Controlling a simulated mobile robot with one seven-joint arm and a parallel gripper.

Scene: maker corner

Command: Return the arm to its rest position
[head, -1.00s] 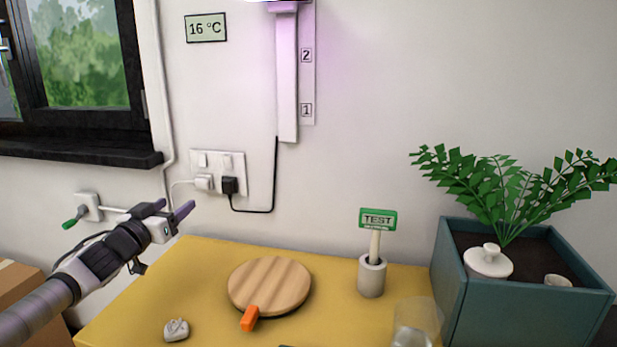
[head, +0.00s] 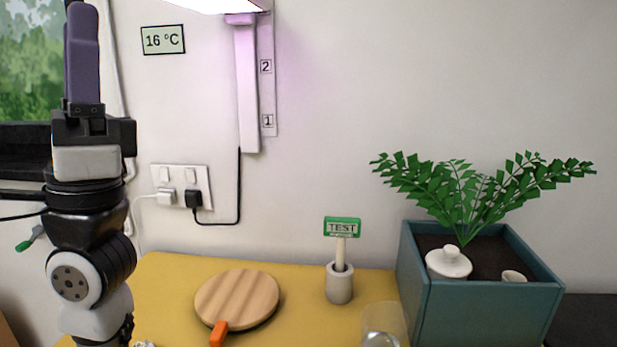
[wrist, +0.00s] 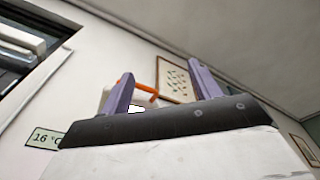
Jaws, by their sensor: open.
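My arm stands upright at the left of the head view, with my gripper (head: 82,50) pointing up in front of the window and wall. In the head view the fingers overlap, seen from the side. In the wrist view the two purple fingers of my gripper (wrist: 160,88) are spread apart, with nothing between them. Behind them are the wall, the ceiling and a framed picture (wrist: 176,80).
A yellow table (head: 290,290) holds a round wooden board (head: 238,298) with an orange handle, a TEST sign (head: 342,228) in a small pot, a clear glass (head: 383,325) and a teal planter (head: 480,310). A lamp column (head: 245,90) hangs on the wall.

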